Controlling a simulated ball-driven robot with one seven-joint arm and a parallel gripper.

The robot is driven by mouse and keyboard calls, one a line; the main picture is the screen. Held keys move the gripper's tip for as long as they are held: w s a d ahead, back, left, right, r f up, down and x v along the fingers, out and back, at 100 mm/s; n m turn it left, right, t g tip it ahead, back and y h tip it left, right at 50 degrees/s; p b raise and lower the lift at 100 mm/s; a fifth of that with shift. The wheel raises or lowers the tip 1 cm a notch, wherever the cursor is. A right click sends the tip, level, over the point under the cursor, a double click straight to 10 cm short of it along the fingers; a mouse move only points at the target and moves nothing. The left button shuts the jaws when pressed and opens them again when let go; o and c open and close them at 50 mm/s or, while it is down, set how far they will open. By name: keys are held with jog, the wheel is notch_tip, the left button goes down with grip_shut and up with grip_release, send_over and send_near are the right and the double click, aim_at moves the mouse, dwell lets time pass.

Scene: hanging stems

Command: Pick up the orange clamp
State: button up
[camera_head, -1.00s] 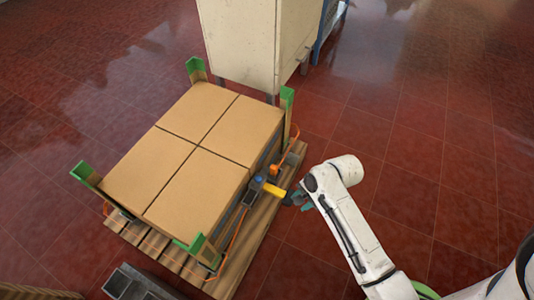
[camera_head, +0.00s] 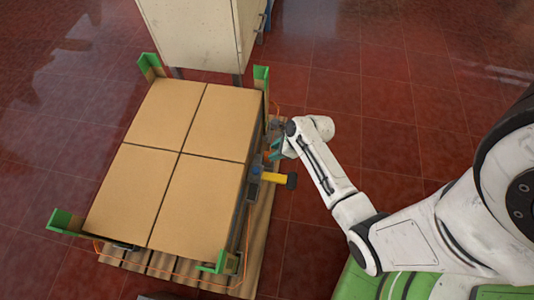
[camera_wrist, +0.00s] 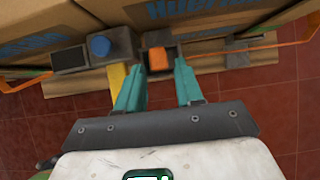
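The orange clamp (camera_wrist: 157,60) shows in the wrist view as a small orange block against a dark grey holder at the side of the boxes. My gripper (camera_wrist: 157,67) is open, with one teal finger on each side of the clamp's line. The clamp lies just beyond or level with the fingertips; I cannot tell whether they touch it. In the head view my gripper (camera_head: 276,149) is at the right side of the pallet, and the clamp is mostly hidden there.
A yellow bar with a dark end (camera_head: 277,179) sticks out beside my gripper, next to a blue knob (camera_wrist: 99,46). Cardboard boxes (camera_head: 200,200) with green corner guards stand on a wooden pallet (camera_head: 262,230). A cream cabinet (camera_head: 195,35) stands behind. Red tiled floor is free at right.

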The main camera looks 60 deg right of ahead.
jog(key=shift+b+x, duration=1.35)
jog(key=shift+x, duration=1.35)
jog(key=shift+a, duration=0.1)
jog(key=shift+c, duration=0.3)
jog(key=shift+r, duration=0.1)
grip_shut()
